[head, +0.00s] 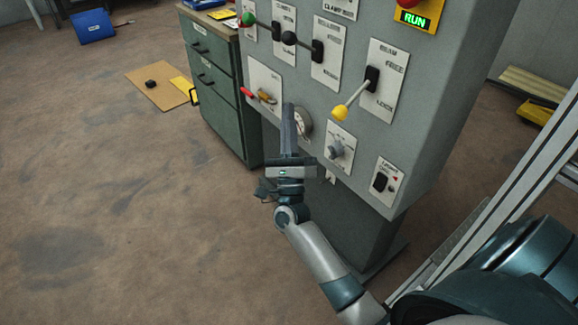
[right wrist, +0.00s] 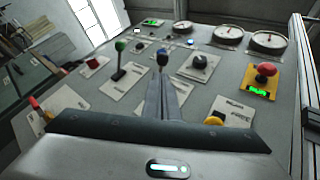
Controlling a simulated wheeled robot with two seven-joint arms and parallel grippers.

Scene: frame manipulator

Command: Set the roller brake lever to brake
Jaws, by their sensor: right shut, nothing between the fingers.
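In the head view the grey panel carries several levers. A black-knobbed lever (head: 290,39) sticks out to the left from its white plate (head: 332,66). Its small lettering is hard to read, so I cannot be sure it is the roller brake lever. A yellow-knobbed lever (head: 341,112) to its right points down-left; its plate seems to read FREE and LOCK. A green-knobbed lever (head: 249,19) is to the left. My right gripper (head: 288,108) is shut and empty, pointing up in the picture, below the black knob. In the right wrist view a dark knob (right wrist: 162,58) shows just beyond the fingertips.
A green cabinet (head: 221,90) stands left of the panel. A red button (right wrist: 266,69) is at the right in the wrist view. Open floor lies left.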

